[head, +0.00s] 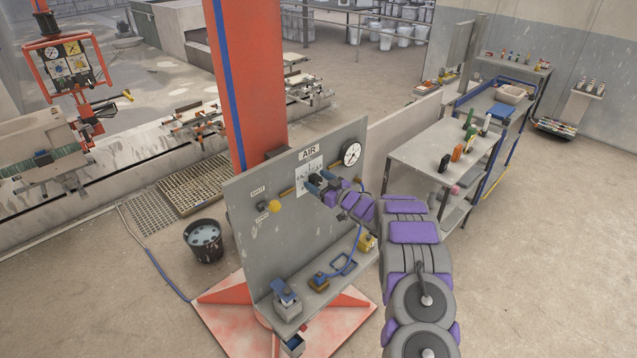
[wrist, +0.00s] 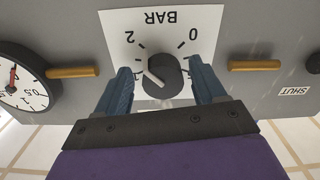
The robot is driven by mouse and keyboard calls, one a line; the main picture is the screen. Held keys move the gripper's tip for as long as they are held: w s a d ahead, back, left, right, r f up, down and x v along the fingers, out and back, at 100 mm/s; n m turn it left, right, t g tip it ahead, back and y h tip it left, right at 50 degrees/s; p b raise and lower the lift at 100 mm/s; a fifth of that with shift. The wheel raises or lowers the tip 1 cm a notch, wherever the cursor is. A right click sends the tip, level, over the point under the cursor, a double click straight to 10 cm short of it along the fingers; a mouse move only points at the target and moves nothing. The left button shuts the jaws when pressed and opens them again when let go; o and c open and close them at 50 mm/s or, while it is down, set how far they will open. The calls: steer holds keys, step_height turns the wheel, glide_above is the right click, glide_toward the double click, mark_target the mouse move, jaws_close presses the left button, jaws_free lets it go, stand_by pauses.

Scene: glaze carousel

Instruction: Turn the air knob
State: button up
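The air knob (wrist: 166,76) is a dark round knob with a white pointer line on a white BAR dial card (wrist: 120,30). The wrist view shows the card upside down, with 0 and 2 marked, and the pointer line on the knob's left side. My gripper (wrist: 163,88) is open, with one blue finger on each side of the knob and a visible gap to both sides. In the head view my gripper (head: 318,184) is at the grey panel (head: 245,240), below the AIR label (head: 308,154), and hides the knob.
A round gauge (head: 351,153) is right of the AIR label; it also shows in the wrist view (wrist: 22,80). A shelf with small devices (head: 288,300) juts out below. A bucket (head: 204,242) stands left.

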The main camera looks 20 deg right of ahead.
steer(key=shift+s, duration=0.1)
steer(key=b+v, duration=0.3)
steer(key=v, duration=1.4)
steer(key=shift+d, duration=0.1)
steer(key=s+a+f+m+g+h+b, duration=0.2)
steer(key=s+a+g+b, duration=0.4)
steer(key=s, duration=0.9)
steer(key=s+a+f+m+g+h+b, duration=0.1)
steer(key=s+a+g+b, duration=0.5)
steer(key=s+a, duration=0.7)
steer(key=s+a+f+m+g+h+b, duration=0.2)
steer(key=s+a+f+g+b, duration=0.3)
steer(key=s+a, duration=0.5)
steer(key=s+g+h+b, duration=0.1)
steer(key=s+b, duration=0.1)
steer(key=s, duration=0.6)
steer(key=shift+a+m+g, duration=0.15)
steer(key=shift+m+g, duration=0.15)
steer(key=shift+g, duration=0.1)
